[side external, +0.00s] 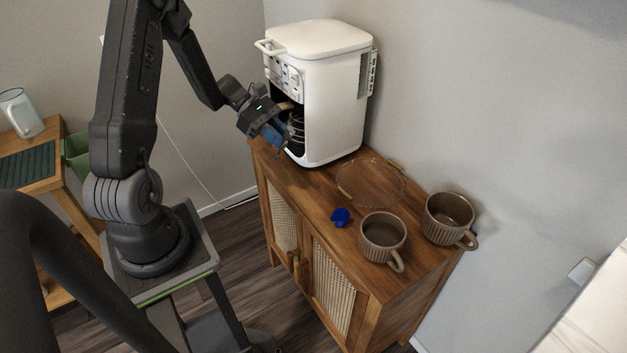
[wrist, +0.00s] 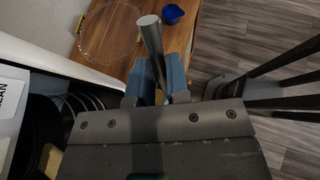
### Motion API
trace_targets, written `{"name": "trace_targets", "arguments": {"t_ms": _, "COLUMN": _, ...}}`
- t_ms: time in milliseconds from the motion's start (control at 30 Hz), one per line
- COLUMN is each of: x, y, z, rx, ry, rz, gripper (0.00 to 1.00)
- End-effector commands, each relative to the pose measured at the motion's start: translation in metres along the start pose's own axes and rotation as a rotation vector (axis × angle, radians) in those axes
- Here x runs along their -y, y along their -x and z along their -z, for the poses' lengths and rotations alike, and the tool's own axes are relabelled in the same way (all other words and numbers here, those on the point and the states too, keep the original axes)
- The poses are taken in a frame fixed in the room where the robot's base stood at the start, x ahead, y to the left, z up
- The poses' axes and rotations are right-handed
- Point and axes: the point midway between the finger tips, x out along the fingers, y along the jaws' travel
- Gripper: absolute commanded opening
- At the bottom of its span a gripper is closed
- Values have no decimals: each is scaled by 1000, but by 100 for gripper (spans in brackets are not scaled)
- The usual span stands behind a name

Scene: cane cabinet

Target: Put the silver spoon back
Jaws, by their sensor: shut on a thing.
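My gripper (side external: 277,138) is at the front opening of the white machine on the cabinet. In the wrist view, its blue fingers (wrist: 158,88) are shut on a silver rod (wrist: 152,42), which looks like the spoon's handle. The rod's flat round end points away from the camera, over the cabinet top. The spoon's bowl cannot be made out in either view, and the spoon is not clear in the side view.
The white machine (side external: 335,95) has a dark opening with a coiled metal part beside my gripper. A clear round tray (side external: 345,190), a small blue scoop (side external: 340,217) and two brown mugs (side external: 382,240) (side external: 447,218) stand on the wooden cabinet (side external: 300,205).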

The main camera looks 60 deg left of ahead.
Motion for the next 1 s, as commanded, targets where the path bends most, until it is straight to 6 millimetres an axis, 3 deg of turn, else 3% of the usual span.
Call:
{"name": "trace_targets", "arguments": {"t_ms": 200, "x": -13, "y": -58, "z": 3, "rx": 1, "ry": 2, "rz": 8, "gripper": 0}}
{"name": "trace_targets", "arguments": {"t_ms": 400, "x": -23, "y": -94, "z": 5, "rx": 1, "ry": 1, "rz": 5, "gripper": 0}}
{"name": "trace_targets", "arguments": {"t_ms": 567, "x": -26, "y": -104, "z": 8, "rx": 0, "ry": 2, "rz": 1, "gripper": 0}}
{"name": "trace_targets", "arguments": {"t_ms": 800, "x": -26, "y": -120, "z": 35, "rx": 2, "ry": 5, "rz": 1, "gripper": 0}}
{"name": "trace_targets", "arguments": {"t_ms": 1000, "x": -26, "y": -123, "z": 41, "rx": 1, "ry": 1, "rz": -1, "gripper": 0}}
